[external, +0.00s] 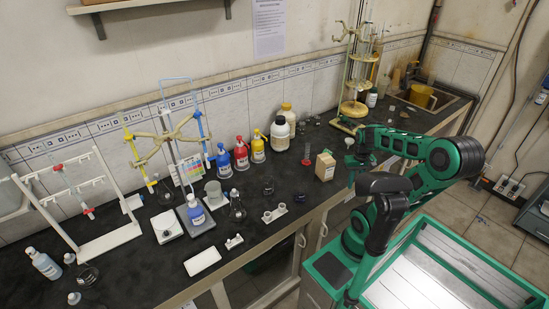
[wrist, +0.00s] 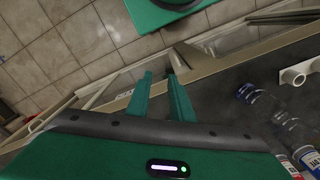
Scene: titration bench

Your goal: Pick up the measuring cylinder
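In the external view, a slim clear cylinder with a red base (external: 306,158), which looks like the measuring cylinder, stands upright on the dark bench. It is behind and left of a small brown box. My gripper (external: 351,163) hangs near the bench's front edge, right of the cylinder and the box, and touches neither. In the wrist view, my gripper's two green fingers (wrist: 159,76) are apart with nothing between them. They point over the bench edge and the tiled floor. I cannot make out the cylinder in the wrist view.
The brown box (external: 325,166) stands between the cylinder and my gripper. Red (external: 241,154) and yellow (external: 258,147) bottles and a white jar (external: 280,133) stand left of the cylinder. A yellow-framed stand (external: 352,110) rises behind. Glassware (wrist: 290,128) lies at the wrist view's right.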

